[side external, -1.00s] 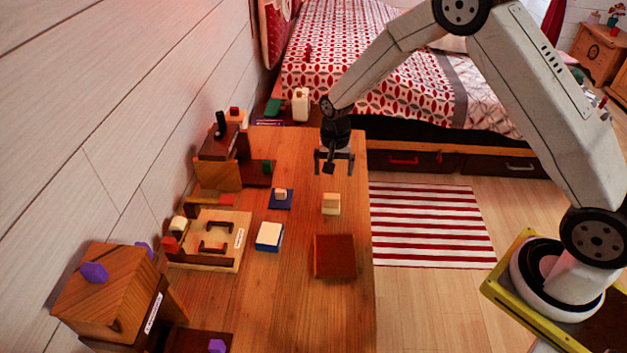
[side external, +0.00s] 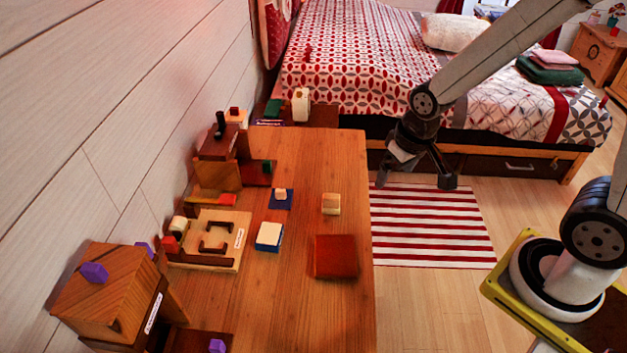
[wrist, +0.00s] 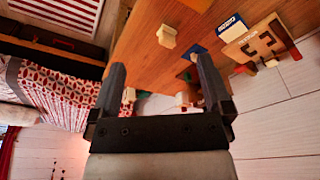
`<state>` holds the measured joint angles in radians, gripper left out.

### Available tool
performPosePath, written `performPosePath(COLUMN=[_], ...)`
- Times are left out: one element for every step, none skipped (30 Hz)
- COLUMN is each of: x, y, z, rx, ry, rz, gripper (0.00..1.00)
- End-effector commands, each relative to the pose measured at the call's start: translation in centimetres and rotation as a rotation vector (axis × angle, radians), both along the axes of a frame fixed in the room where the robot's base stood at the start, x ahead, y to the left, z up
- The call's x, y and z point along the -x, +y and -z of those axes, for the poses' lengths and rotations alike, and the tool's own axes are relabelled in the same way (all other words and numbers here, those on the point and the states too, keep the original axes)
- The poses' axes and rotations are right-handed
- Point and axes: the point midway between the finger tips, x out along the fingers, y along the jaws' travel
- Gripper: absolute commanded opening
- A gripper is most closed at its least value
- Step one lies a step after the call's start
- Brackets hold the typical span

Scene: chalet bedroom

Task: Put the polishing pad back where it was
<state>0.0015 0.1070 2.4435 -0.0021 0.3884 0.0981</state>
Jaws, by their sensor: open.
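I cannot tell for sure which piece is the polishing pad. A pale tan block (side external: 331,204) sits alone on the wooden table (side external: 310,165) and also shows in the wrist view (wrist: 166,36). A white-topped blue block (side external: 269,237) lies to its left, also in the wrist view (wrist: 231,22). A small pale block with a knob sits on a dark blue square (side external: 281,204). A flat reddish-brown block (side external: 335,256) lies nearer the camera. My gripper (side external: 414,178) is open and empty, off the table's right side above the striped rug; its spread fingers show in the wrist view (wrist: 161,70).
A light wooden tray (side external: 232,220) with dark handle-shaped pieces stands at the table's left. Wooden boxes (side external: 105,290) with purple knobs line the wall. A white bottle (side external: 300,105) stands beyond the table's far end, near the bed (side external: 370,60). The striped rug (side external: 430,230) is clear.

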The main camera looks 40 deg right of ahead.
Motion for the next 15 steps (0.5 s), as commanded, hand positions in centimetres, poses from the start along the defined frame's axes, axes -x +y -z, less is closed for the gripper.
performPosePath(x=[0.9, 1.3, 1.9, 2.2, 2.5, 2.8, 2.9, 3.0, 3.1, 3.2, 3.2, 3.2, 3.2, 3.2, 3.2], y=[0.0, 0.0, 0.0, 0.1, 0.1, 0.1, 0.1, 0.1, 0.1, 0.1, 0.1, 0.1, 0.1, 0.1, 0.1], z=[-0.2, -0.3, -0.3, -0.4, -0.4, -0.4, -0.4, -0.4, -0.4, -0.4, -0.4, -0.4, -0.4, -0.4, -0.4], rx=[0.005, 0.007, 0.011, 0.013, 0.016, 0.017, 0.018, 0.019, 0.020, 0.020, 0.020, 0.020, 0.020, 0.020, 0.020], ry=[-0.010, -0.015, -0.019, -0.022, -0.023, -0.026, -0.028, -0.029, -0.029, -0.029, -0.029, -0.029, -0.029, -0.029, -0.029], rz=[-0.025, -0.038, -0.056, -0.065, -0.074, -0.084, -0.088, -0.092, -0.096, -0.098, -0.099, -0.099, -0.098, -0.098, -0.098], gripper=[1.00, 1.00, 1.00, 1.00, 1.00, 1.00, 1.00, 1.00, 1.00, 1.00, 1.00, 1.00, 1.00, 1.00, 1.00])
